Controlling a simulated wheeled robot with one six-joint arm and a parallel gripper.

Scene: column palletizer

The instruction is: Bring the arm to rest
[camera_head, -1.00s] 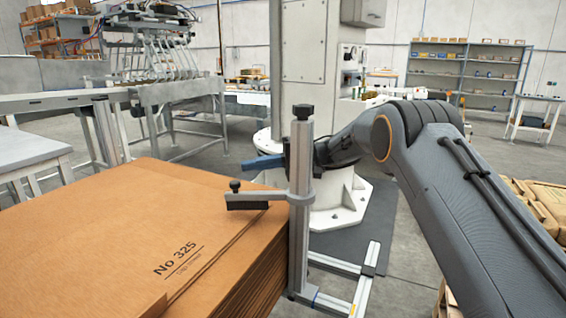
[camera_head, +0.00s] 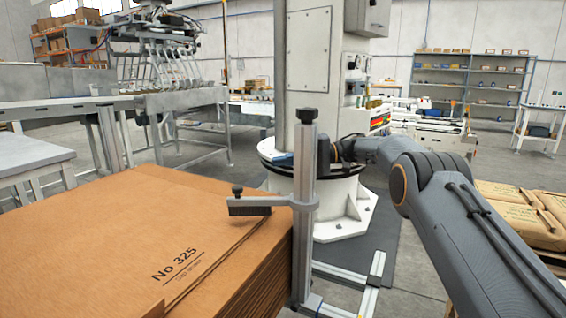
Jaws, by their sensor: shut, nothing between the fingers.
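My arm (camera_head: 440,190) reaches in from the lower right and bends left toward the upright metal post (camera_head: 304,205). My gripper (camera_head: 282,158) lies behind this post, which hides part of it. Its blue end shows just left of the post, in front of the white round pedestal (camera_head: 345,205). The gripper is shut and nothing is seen in it. I cannot tell how far it is from the pedestal.
A stack of brown cardboard sheets (camera_head: 120,225) fills the lower left, with a dark clamp bar (camera_head: 248,211) over its edge. Brown packages (camera_head: 515,215) lie at the right. A conveyor frame (camera_head: 185,100) and grey shelves (camera_head: 470,80) stand behind. Open floor shows around the pedestal.

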